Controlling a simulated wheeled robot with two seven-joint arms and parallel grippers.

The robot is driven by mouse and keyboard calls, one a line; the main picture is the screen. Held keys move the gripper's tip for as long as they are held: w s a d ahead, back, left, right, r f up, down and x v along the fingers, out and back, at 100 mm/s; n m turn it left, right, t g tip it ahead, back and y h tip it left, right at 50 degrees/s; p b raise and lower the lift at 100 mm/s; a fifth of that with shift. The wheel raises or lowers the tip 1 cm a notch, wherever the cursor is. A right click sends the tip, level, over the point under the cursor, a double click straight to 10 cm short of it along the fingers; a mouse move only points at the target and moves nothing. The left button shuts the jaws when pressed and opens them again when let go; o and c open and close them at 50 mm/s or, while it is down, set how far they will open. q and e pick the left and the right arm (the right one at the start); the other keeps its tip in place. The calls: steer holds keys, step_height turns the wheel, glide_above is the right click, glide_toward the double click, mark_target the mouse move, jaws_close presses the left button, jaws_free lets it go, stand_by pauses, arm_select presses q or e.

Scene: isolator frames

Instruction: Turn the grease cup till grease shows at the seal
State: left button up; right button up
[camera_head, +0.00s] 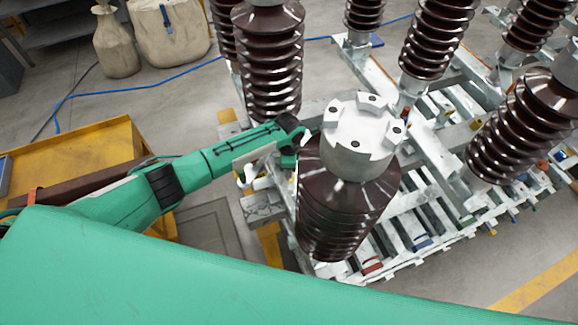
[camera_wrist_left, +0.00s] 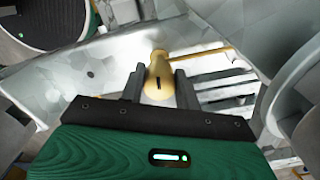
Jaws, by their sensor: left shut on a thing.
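A brass grease cup (camera_wrist_left: 158,78) with a dark slot in its face shows in the left wrist view. My left gripper (camera_wrist_left: 160,88) is shut on it, one dark finger on each side. The cup sits in front of a grey metal frame part. In the head view my left arm reaches in from the left. Its gripper end (camera_head: 290,160) is beside the near brown insulator (camera_head: 340,215), which hides the cup there. I cannot make out the seal or any grease. My right gripper does not show.
Several brown ribbed insulators (camera_head: 268,65) stand on grey metal frames (camera_head: 425,225). A white metal cap (camera_head: 352,150) tops the near one. A yellow cart (camera_head: 85,150) is at the left. Sacks (camera_head: 115,45) and a blue cable (camera_head: 140,78) lie on the floor behind.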

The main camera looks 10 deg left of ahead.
arm_select(q)
steer(key=shift+w+r, duration=0.1)
stand_by(0.4)
steer(key=o, duration=0.8)
steer(key=shift+o, duration=0.8)
